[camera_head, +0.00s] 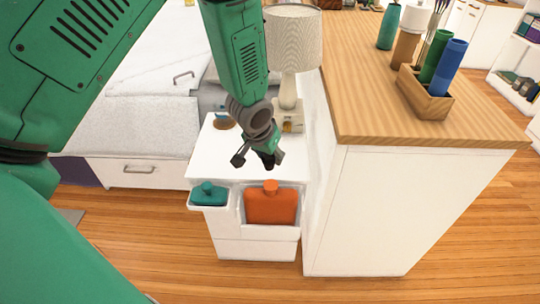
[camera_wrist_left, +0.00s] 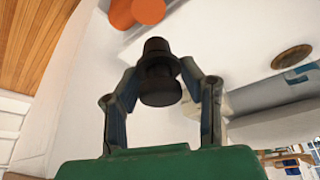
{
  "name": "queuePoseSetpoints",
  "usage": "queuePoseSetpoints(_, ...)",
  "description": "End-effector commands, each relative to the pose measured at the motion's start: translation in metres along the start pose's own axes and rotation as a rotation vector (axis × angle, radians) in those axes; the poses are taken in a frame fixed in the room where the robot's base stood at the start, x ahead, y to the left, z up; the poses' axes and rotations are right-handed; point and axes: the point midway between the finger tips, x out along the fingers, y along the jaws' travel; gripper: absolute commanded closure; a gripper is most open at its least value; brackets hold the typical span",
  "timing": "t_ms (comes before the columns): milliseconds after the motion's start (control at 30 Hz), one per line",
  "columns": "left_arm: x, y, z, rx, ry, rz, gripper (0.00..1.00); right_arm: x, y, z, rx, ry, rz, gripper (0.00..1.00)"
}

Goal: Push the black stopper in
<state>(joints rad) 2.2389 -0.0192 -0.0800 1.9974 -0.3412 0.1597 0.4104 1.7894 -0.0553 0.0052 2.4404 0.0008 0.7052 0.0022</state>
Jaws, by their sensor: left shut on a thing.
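My left gripper (camera_head: 258,156) hangs over the white bedside cabinet (camera_head: 205,160), above and slightly behind the orange bottle. In the left wrist view my left gripper (camera_wrist_left: 160,84) is shut on the black stopper (camera_wrist_left: 158,62), with one finger on each side. The stopper has a wide collar and a narrower top end. In the head view the stopper (camera_head: 271,160) is a small dark shape at the fingertips. The orange flask-shaped bottle (camera_head: 270,206) stands in the cabinet's front holder, and its neck is raised. An orange part (camera_wrist_left: 135,12) shows beyond the stopper. My right gripper is not in view.
A teal lidded dish (camera_head: 208,194) sits in the left front holder. A lamp (camera_head: 293,45) stands on the cabinet's back. A tall wooden-topped counter (camera_head: 400,115) closes the right side, with a caddy (camera_head: 425,97) on it. A bed (camera_head: 135,115) lies left.

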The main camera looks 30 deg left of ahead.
Motion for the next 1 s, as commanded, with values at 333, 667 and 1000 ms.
queuePoseSetpoints(333,-0.003,0.002,0.0,0.002,0.001,0.0,0.81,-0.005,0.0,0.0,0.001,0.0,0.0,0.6)
queuePoseSetpoints(667,0.023,0.001,0.01,0.002,0.0,0.001,0.81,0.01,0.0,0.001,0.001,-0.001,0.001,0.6)
queuePoseSetpoints(1000,0.048,0.002,0.021,0.003,0.001,0.0,0.81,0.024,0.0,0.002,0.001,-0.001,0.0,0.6)
